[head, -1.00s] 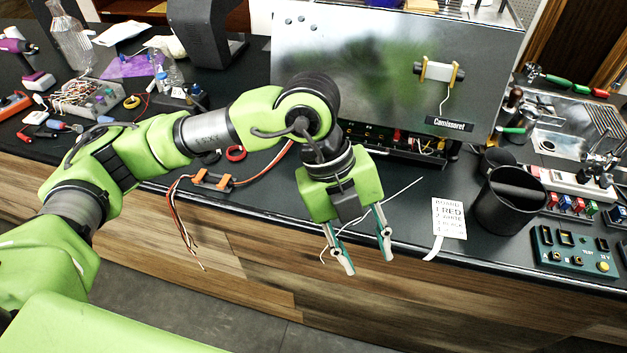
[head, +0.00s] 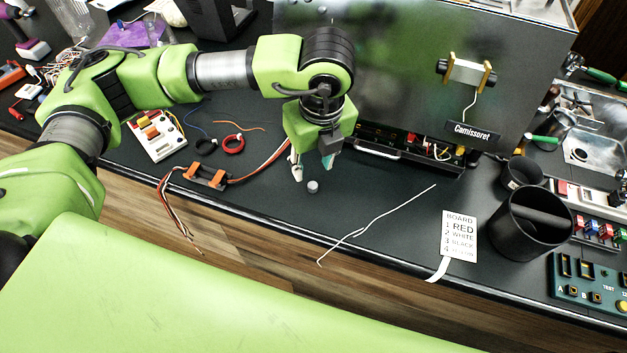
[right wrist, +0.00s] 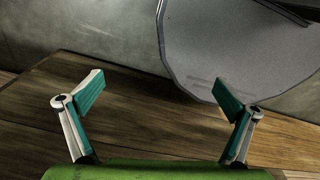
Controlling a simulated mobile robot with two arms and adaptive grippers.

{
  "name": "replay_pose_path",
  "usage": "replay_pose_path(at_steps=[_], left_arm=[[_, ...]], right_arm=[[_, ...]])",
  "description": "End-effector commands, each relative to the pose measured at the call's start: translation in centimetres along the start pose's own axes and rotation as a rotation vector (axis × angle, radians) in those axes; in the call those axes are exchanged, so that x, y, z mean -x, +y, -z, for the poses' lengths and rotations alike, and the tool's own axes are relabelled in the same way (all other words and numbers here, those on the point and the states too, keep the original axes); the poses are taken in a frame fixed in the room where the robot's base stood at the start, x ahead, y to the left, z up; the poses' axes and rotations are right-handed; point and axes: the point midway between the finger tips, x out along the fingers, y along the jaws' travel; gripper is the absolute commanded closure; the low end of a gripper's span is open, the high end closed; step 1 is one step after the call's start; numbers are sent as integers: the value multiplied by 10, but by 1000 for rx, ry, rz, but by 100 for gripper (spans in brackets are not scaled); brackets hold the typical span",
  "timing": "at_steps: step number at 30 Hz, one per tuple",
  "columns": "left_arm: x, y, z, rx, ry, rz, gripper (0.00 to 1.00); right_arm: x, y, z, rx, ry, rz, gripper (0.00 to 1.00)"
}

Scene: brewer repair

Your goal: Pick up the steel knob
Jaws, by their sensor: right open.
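The steel knob (head: 313,186) is a small grey cylinder standing on the dark bench top, in front of the brewer. My left gripper (head: 312,170) points down just behind and above the knob in the head view. Its two fingers are apart with nothing seen between them. I cannot tell whether a fingertip touches the bench. My right gripper shows in the right wrist view (right wrist: 161,93), open and empty, in front of a wooden surface and a grey rounded panel. The knob is not in that view.
The brewer (head: 400,70) stands close behind the left gripper. An orange connector (head: 207,176) with wires lies left of the knob. A thin white wire (head: 375,224), a label card (head: 460,236) and a black bin (head: 530,226) are to the right. The bench's front edge is near.

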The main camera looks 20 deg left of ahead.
Motion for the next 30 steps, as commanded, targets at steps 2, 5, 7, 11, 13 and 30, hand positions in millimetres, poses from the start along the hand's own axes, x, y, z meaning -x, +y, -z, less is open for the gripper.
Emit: replay_pose_path(at_steps=[2,5,7,11,13,30], left_arm=[[-13,1,0,0,2,-3,64],[-28,0,0,1,1,-1,64],[-34,0,0,0,1,-1,64],[-40,0,0,-1,0,0,64],[-46,-1,1,-2,2,-2,64],[-90,-4,2,-1,0,2,64]], right_arm=[[8,-2,-13,0,-20,3,0],[11,-3,-19,0,-29,4,0],[12,-3,-17,0,-26,3,0],[15,0,-2,0,-7,0,0],[21,1,8,0,8,-1,0],[41,0,1,1,-3,1,0]])
